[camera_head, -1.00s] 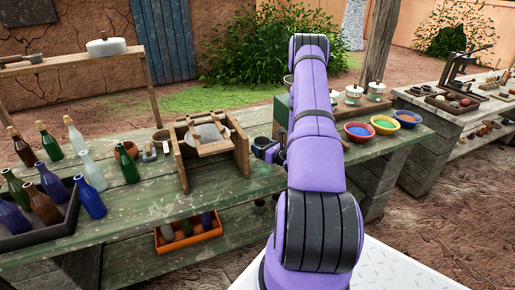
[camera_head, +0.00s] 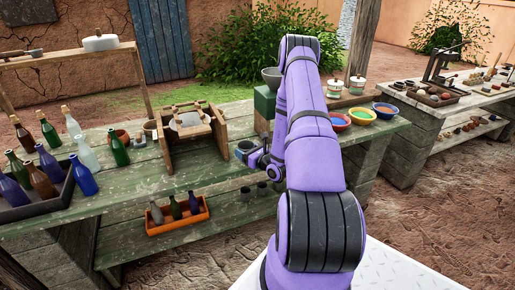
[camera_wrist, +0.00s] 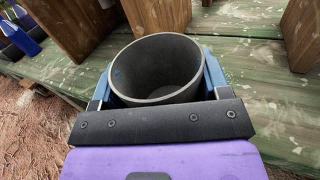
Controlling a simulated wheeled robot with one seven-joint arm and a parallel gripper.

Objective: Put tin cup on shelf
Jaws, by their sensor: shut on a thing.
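The grey tin cup (camera_wrist: 160,70) is held upright between the blue fingers of my gripper (camera_wrist: 160,85), seen from above with its inside empty. In the head view the cup (camera_head: 245,148) shows at the end of my gripper (camera_head: 252,154), by the front edge of the green bench, right of the wooden box frame. The bench's lower shelf (camera_head: 215,225) is open at the front, with an orange tray of bottles on its left part and small dark cups (camera_head: 262,188) to the right. A raised back shelf (camera_head: 70,57) stands at the far left.
The wooden box frame (camera_head: 190,140) stands close left of my gripper. Several bottles stand at the left of the bench. The orange tray (camera_head: 178,219) sits on the lower shelf. Colored bowls (camera_head: 362,116) stand to the right. Bare lower-shelf boards show between tray and cups.

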